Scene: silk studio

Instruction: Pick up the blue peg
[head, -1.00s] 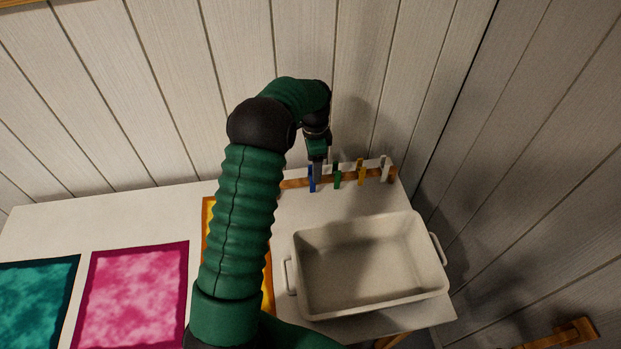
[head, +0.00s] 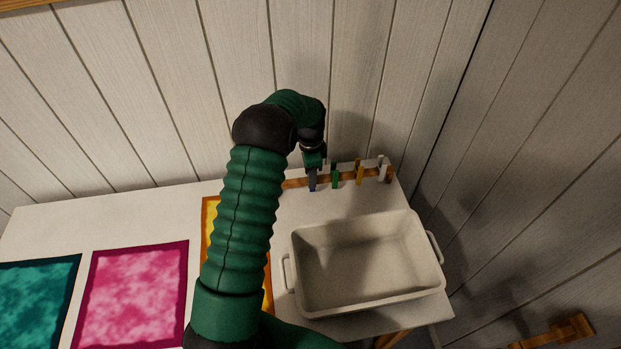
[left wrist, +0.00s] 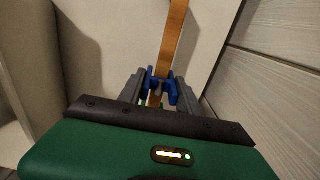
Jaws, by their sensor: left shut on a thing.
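The blue peg (left wrist: 151,84) is between the two grey fingers of my left gripper (left wrist: 160,92) in the left wrist view. The fingers are shut on it, over the wooden rail (left wrist: 175,38). In the head view only a small blue tip of the peg (head: 312,189) shows below my left gripper (head: 312,180); the fingers hide the rest. The peg is at the left part of the rail (head: 297,183). I cannot tell whether it still touches the rail. My right gripper is not in view.
A green peg (head: 336,177), a yellow peg (head: 359,172) and white pegs (head: 383,170) stand along the rail to the right. A white basin (head: 300,270) stands in front. Pink (head: 137,293) and teal (head: 38,300) cloths lie left. The plank wall (head: 160,90) is close behind the rail.

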